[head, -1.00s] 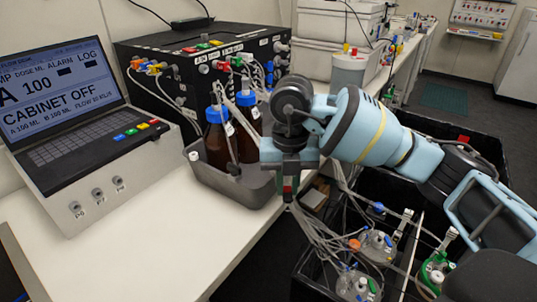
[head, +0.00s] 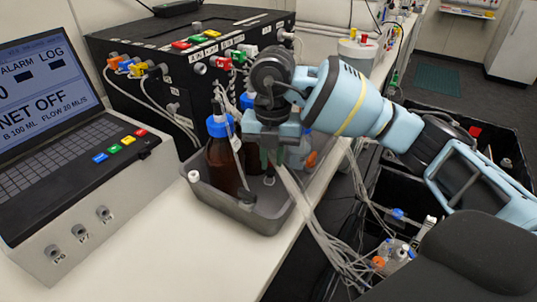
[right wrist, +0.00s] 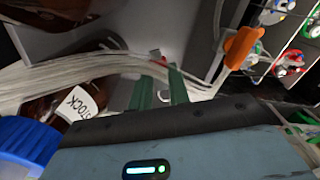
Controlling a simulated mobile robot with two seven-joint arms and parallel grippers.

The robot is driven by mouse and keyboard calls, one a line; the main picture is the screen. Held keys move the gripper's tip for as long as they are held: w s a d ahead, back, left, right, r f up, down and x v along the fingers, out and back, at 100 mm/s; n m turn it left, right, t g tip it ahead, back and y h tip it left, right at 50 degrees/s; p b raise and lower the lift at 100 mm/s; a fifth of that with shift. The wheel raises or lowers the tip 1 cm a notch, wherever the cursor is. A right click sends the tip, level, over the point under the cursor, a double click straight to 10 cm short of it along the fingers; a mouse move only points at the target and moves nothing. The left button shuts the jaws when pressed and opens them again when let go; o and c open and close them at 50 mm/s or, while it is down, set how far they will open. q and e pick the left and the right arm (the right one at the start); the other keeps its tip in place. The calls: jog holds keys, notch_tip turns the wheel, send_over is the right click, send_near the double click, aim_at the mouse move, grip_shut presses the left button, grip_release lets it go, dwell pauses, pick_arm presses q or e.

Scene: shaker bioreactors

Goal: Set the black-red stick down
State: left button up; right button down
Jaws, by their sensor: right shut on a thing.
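My right gripper (head: 271,165) points down over the right part of the grey tray (head: 262,222). In the right wrist view its green fingers (right wrist: 160,85) are close together, shut on the black-red stick. Only a small red bit of the stick (right wrist: 156,55) shows at the fingertips, and the rest is hidden; I cannot tell whether it touches the tray. In the head view the stick is not clearly seen. Pale tubes (head: 318,235) run beside the fingers. My left gripper is not in view.
A brown bottle (head: 222,158) with a blue cap stands in the tray, left of the gripper. An orange piece (head: 311,160) is right of the fingers. A laptop-like console (head: 75,175) and a black pump box (head: 150,75) stand nearby. The white bench (head: 190,255) is clear in front.

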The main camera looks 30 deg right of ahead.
aim_at(272, 166)
jog(key=shift+w, duration=0.1)
jog(key=shift+s+f, duration=0.2)
jog(key=shift+s, duration=0.05)
notch_tip(272, 166, down, 4)
jog(key=shift+r, duration=0.15)
jog(key=shift+f, duration=0.7)
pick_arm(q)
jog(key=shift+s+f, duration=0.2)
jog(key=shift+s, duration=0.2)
pick_arm(e)
jog(key=shift+w+f, duration=0.1)
jog(key=shift+f, duration=2.05)
jog(key=shift+f, duration=0.1)
jog(key=c, duration=1.3)
grip_release()
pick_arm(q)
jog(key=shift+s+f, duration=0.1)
